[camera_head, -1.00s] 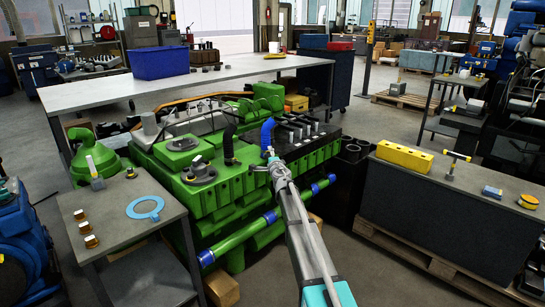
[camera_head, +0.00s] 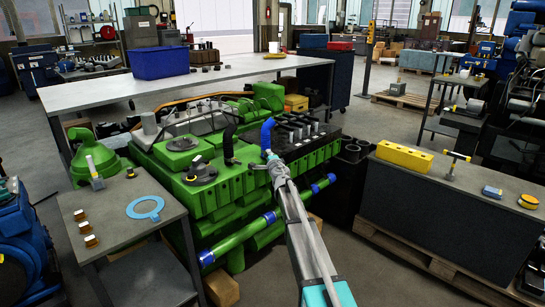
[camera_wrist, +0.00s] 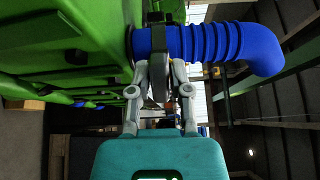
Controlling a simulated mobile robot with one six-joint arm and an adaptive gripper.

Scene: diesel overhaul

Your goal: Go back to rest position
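My gripper (camera_head: 267,155) is at the front side of the green engine (camera_head: 215,185), beside the upright blue hose (camera_head: 267,134). In the wrist view the ribbed, bent blue hose (camera_wrist: 215,42) runs to the right from the green engine side. A dark band (camera_wrist: 158,62) is around the hose's engine end. The two fingers of my gripper (camera_wrist: 160,72) lie close on either side of this band. I cannot tell whether they press on it or stand slightly apart.
A grey side table (camera_head: 120,205) with a blue ring and brass fittings stands at left. A dark bench (camera_head: 450,210) with a yellow block is at right. Behind the engine is a long workbench (camera_head: 230,72) with a blue bin (camera_head: 160,62).

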